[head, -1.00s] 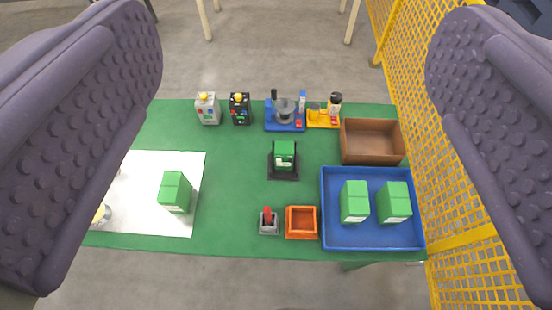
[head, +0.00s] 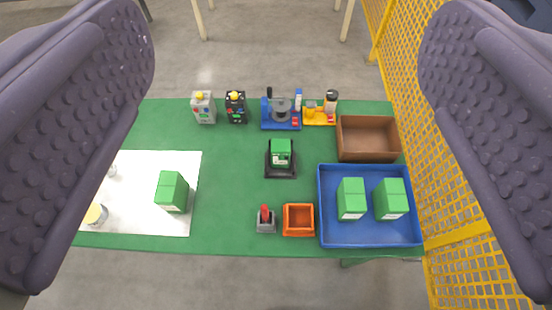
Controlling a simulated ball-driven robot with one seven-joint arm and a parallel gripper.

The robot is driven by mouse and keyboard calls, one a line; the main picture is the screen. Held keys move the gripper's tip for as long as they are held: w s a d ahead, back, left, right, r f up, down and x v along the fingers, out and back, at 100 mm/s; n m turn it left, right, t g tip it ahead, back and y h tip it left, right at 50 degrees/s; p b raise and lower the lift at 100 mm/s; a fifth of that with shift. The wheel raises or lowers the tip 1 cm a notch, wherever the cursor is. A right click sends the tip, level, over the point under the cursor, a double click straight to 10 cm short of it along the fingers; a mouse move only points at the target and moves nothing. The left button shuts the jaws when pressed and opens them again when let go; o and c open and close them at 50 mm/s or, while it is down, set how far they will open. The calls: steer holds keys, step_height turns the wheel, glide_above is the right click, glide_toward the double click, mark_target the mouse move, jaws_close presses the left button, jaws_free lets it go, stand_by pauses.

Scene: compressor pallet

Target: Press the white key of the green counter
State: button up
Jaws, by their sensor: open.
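The green counter (head: 280,153) is a small green block on a black base in the middle of the green table. A pale patch shows on its front, but the white key is too small to make out for certain. My gripper (head: 285,150) is open, its two dark padded fingers at the left and right edges of the head view. It is empty and well above the table, with the counter showing between the fingers.
Around the counter stand a grey lever box (head: 266,221), an orange bin (head: 299,220), a blue tray (head: 368,237) with green boxes, a brown tray (head: 367,139) and several devices along the back edge. A green box (head: 172,191) stands on a white sheet (head: 150,224). A yellow mesh fence (head: 425,110) is at right.

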jaws_close()
stand_by(0.4)
stand_by(1.4)
